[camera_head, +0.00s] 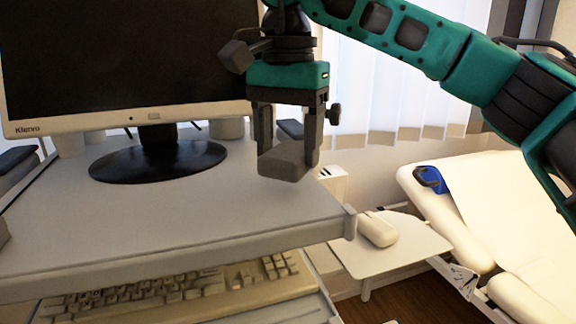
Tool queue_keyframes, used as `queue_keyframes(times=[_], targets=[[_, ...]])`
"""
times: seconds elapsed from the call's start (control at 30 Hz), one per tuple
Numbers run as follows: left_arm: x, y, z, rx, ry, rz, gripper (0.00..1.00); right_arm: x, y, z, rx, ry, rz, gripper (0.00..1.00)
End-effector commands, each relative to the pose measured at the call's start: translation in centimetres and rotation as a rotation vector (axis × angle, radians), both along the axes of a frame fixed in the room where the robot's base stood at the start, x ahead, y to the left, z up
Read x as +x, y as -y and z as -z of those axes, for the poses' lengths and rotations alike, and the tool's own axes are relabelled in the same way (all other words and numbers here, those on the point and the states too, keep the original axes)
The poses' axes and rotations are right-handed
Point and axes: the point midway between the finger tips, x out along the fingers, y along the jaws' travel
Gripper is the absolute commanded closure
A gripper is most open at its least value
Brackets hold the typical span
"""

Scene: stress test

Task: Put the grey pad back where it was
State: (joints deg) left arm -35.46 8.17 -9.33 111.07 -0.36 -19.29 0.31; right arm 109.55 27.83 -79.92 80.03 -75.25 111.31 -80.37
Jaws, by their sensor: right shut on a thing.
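My right gripper (288,148) hangs down from the green arm that comes in from the right. It is shut on a small grey pad (284,163), a dark flat-sided block held between its two fingertips. The pad shows in front of the right part of the desk top (180,228), near its right edge, and appears to be above the surface. The fingers hide part of the pad. My left gripper is not in view.
A monitor (130,60) on a round black base (157,162) stands on the desk. A keyboard (170,297) lies on a lower tray. A white mouse (377,229) rests on a side shelf (405,250). A cream couch with a blue object (431,179) stands right. The desk's front is clear.

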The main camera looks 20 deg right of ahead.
Motion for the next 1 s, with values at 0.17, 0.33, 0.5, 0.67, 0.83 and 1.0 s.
queue_keyframes(times=[0.17, 0.33, 0.5, 0.67, 0.83, 1.0], targets=[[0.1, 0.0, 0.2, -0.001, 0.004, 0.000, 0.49, 0.0, 0.1, 2.9, -0.002, -0.003, 0.000, 0.59], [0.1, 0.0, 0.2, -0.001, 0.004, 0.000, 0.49, 0.0, 0.0, 3.2, -0.001, -0.002, -0.001, 0.59], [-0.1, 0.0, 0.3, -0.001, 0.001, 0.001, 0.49, 0.0, 0.0, 3.2, -0.002, -0.003, -0.001, 0.25], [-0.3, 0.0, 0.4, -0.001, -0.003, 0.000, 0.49, 0.0, 0.0, 3.2, -0.001, -0.002, -0.001, 0.10], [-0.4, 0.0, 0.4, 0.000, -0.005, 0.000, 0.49, 0.0, 0.0, 3.1, -0.001, -0.002, -0.001, 0.10], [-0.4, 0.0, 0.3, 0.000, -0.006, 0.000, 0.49, 0.0, 0.0, 2.3, 0.000, 0.000, 0.000, 0.10]])
